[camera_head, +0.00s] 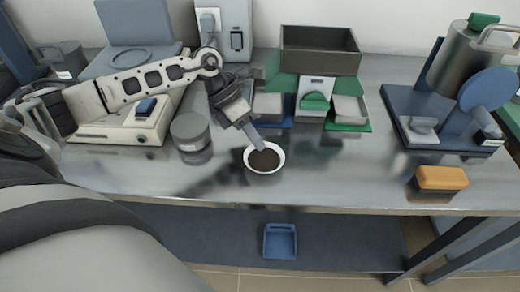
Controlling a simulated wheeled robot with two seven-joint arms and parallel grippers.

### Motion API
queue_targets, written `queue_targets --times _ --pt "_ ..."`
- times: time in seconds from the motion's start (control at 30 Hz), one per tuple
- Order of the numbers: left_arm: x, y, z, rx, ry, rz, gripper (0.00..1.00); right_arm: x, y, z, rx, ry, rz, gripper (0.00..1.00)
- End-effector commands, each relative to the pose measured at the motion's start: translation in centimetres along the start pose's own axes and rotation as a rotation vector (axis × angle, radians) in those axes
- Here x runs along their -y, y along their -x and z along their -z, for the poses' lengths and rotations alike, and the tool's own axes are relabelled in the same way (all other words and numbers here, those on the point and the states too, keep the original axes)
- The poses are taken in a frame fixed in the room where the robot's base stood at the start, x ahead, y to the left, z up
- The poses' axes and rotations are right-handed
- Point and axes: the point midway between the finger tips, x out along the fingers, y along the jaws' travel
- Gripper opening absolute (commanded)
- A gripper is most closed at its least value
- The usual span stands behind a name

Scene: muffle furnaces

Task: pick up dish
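A small round white dish (264,171) with dark brown contents stands upright on the metal bench, near its front edge at the middle. My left arm comes in from the left, and its gripper (259,146) points down at the dish. The fingertips are at the dish's back-left rim and overlap it in the picture. The fingers look like one narrow grey bar, so I cannot tell whether they are open or shut on the rim. My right gripper is not in view.
A grey lidded jar (190,133) stands left of the dish. A dark open box (320,50) and small green-based devices (316,101) are behind. An orange block (441,178) and blue-based equipment (450,142) are at the right.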

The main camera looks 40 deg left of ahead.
Motion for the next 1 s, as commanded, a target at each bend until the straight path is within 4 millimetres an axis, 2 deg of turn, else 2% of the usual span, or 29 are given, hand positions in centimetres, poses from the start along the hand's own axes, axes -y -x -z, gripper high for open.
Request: queue_targets --times 0.17,0.33,0.47,0.6,0.8,1.0 --pt "0.3 0.6 -0.3 0.002 -0.001 -0.001 0.0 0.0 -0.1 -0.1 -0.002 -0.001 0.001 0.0" --pt "1.4 2.5 -1.1 0.003 -0.005 -0.003 0.0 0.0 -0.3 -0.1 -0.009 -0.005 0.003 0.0" --pt "4.6 3.8 -1.0 0.0 -0.008 -0.003 0.0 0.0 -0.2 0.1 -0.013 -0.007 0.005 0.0" --pt "8.7 5.5 -1.1 0.001 -0.01 -0.003 0.0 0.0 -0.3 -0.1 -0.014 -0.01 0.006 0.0" --pt "13.9 5.4 0.1 -0.001 -0.006 -0.001 0.0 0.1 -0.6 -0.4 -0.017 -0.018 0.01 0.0" --pt "17.2 5.5 0.6 0.001 -0.004 0.0 0.0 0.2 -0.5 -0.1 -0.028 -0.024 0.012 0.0"
